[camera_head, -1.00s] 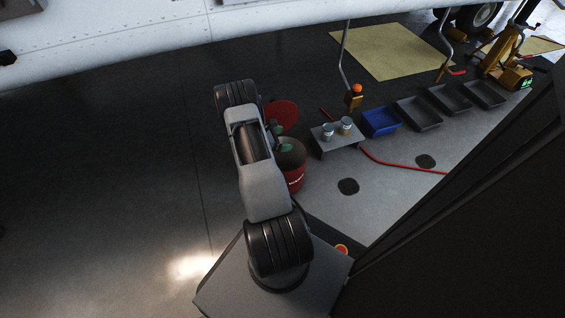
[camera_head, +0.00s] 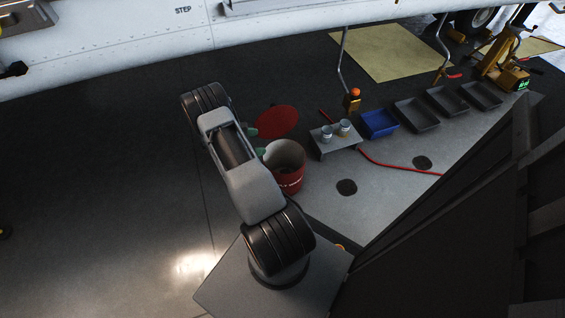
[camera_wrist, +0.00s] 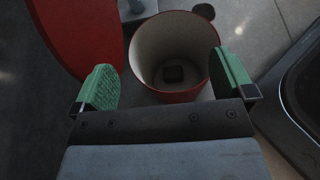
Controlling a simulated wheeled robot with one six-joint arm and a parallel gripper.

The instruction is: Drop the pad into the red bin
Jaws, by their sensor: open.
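In the wrist view the bin (camera_wrist: 152,42) opens toward the camera beyond my fingers. A small dark squarish thing, seemingly the pad (camera_wrist: 173,74), lies on the bin's bottom. My gripper (camera_head: 257,142) is open and empty, at the bin's upper left in the head view. In the wrist view its green-padded fingers (camera_wrist: 165,78) are wide apart, with the bin's mouth showing between them.
A round red lid (camera_head: 277,121) lies behind the bin. A low grey stand (camera_head: 335,143) with two cans is to its right. A blue tray (camera_head: 380,123) and several dark trays line up farther right. White aircraft skin (camera_head: 120,40) spans the top.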

